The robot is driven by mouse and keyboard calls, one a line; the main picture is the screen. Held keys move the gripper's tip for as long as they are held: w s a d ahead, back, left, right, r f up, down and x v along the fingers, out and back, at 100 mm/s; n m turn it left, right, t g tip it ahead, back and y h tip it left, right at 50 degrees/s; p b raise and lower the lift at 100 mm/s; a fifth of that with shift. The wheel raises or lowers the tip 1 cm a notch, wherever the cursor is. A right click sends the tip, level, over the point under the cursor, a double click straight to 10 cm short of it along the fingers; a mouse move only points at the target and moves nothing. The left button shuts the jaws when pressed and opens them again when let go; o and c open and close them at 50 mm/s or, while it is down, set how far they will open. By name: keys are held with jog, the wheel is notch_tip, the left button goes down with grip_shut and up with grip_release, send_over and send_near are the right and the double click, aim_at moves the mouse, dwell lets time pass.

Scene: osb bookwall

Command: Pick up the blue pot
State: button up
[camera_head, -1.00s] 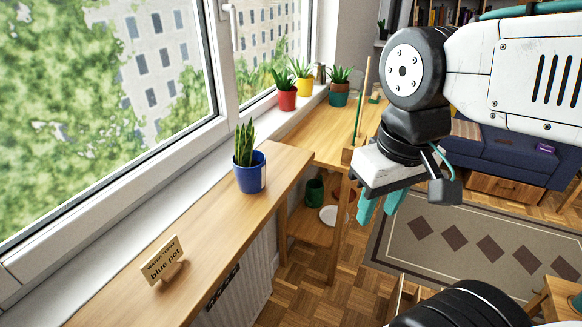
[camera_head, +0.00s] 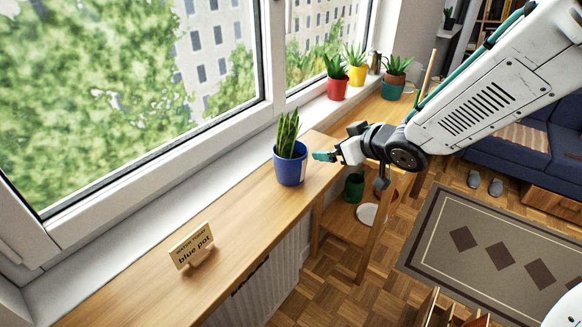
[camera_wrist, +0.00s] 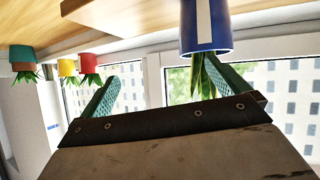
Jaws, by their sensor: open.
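The blue pot (camera_head: 290,171) holds a tall spiky green plant and stands upright on the wooden sill board by the window. My gripper (camera_head: 325,156) is just right of the pot in the head view, its teal fingers pointing at it. A gap seems to remain between them. In the wrist view, which is upside down, the blue pot (camera_wrist: 207,32) with a pale stripe is at the top, ahead of the right-hand finger. My gripper (camera_wrist: 167,79) is open there, with nothing between its fingers.
A small sign (camera_head: 193,246) reading "blue pot" stands on the board. Red (camera_head: 337,88), yellow (camera_head: 356,74) and teal (camera_head: 392,89) potted plants stand farther along the window. A green pot (camera_head: 354,187) and white plate (camera_head: 371,214) are on a lower shelf. The board between sign and pot is clear.

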aim_at(279, 152)
jog(key=w+a+f+y, duration=0.1)
jog(key=a, duration=0.3)
jog(key=w+a+f+n+g+y, duration=0.1)
jog(key=a+f, duration=0.1)
jog(key=a, duration=0.1)
jog(key=w+a+f+n+y, duration=0.1)
jog(key=w+a+f+y, duration=0.1)
jog(key=a, duration=0.2)
jog(key=shift+a+f, duration=0.15)
jog(key=shift+a, duration=0.2)
jog(key=shift+c, duration=0.3)
jog(key=c, duration=1.2)
